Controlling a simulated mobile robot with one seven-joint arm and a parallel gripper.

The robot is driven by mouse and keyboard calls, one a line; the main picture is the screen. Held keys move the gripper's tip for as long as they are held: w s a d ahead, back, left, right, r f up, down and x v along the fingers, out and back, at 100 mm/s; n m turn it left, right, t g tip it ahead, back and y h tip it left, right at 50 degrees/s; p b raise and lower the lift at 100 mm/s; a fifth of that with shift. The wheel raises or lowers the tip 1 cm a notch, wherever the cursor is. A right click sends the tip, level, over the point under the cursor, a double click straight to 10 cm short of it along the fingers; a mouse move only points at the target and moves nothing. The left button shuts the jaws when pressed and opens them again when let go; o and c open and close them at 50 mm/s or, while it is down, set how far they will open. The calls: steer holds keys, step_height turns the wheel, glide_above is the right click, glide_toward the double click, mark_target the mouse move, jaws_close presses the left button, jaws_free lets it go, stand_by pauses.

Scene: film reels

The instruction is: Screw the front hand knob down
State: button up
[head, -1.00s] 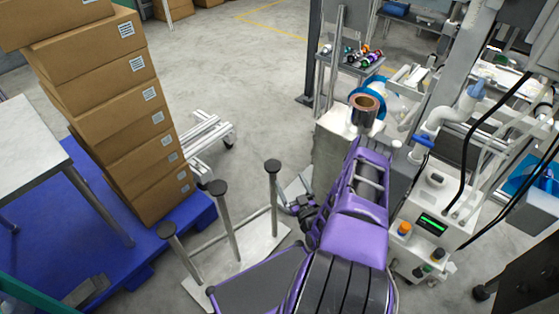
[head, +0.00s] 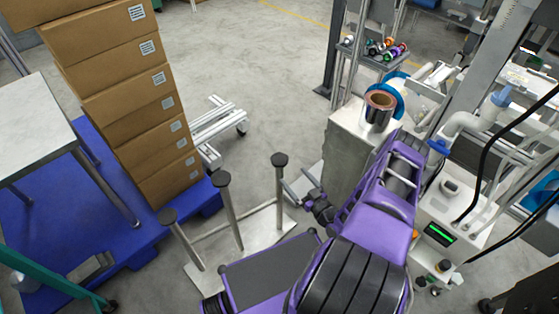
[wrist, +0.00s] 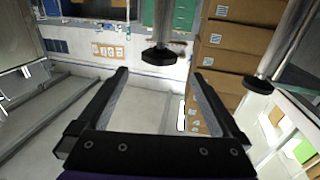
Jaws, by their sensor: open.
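Three upright metal posts stand on a pale base plate (head: 205,277) in the head view, each topped by a dark round knob: the rear right knob (head: 280,160), the middle knob (head: 221,178) and the left knob (head: 168,216). Which one counts as front I cannot tell. My gripper (head: 290,188) is just right of the rear right post, below its knob's height in the picture. In the wrist view my gripper (wrist: 159,74) has its fingers spread with nothing between them. One knob (wrist: 158,55) shows just past the fingertips, and another (wrist: 258,83) lies to the right.
A stack of cardboard boxes (head: 130,100) stands on a blue pallet (head: 60,245) at left. A pale machine with a copper-coloured roll (head: 380,101) stands at right, close to my arm. A metal frame (head: 215,128) lies on the floor behind the posts, with open floor beyond.

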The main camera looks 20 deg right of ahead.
mark_target(280, 158)
steer(key=w, duration=0.3)
steer(key=w+a, duration=0.1)
steer(key=w, duration=0.3)
steer(key=w+b, duration=0.1)
steer(key=w, duration=0.2)
steer(key=shift+w+a, duration=0.35)
steer(key=c, duration=1.2)
steer(key=shift+h, duration=0.3)
steer(key=m+h, duration=0.2)
steer(key=h, duration=0.1)
steer(key=m+h, duration=0.2)
steer(key=h, duration=0.1)
steer(key=shift+m+h+p, duration=0.3)
steer(key=shift+p, duration=0.1)
steer(key=m+g+h, duration=0.1)
steer(key=m+h, duration=0.1)
steer(key=m+g+h, duration=0.1)
steer(key=h, duration=0.2)
steer(key=shift+m+g, duration=0.4)
steer(key=shift+h, duration=0.5)
steer(key=shift+d+r+m+g, duration=0.1)
steer(key=shift+m+g, duration=0.2)
steer(key=shift+m, duration=0.1)
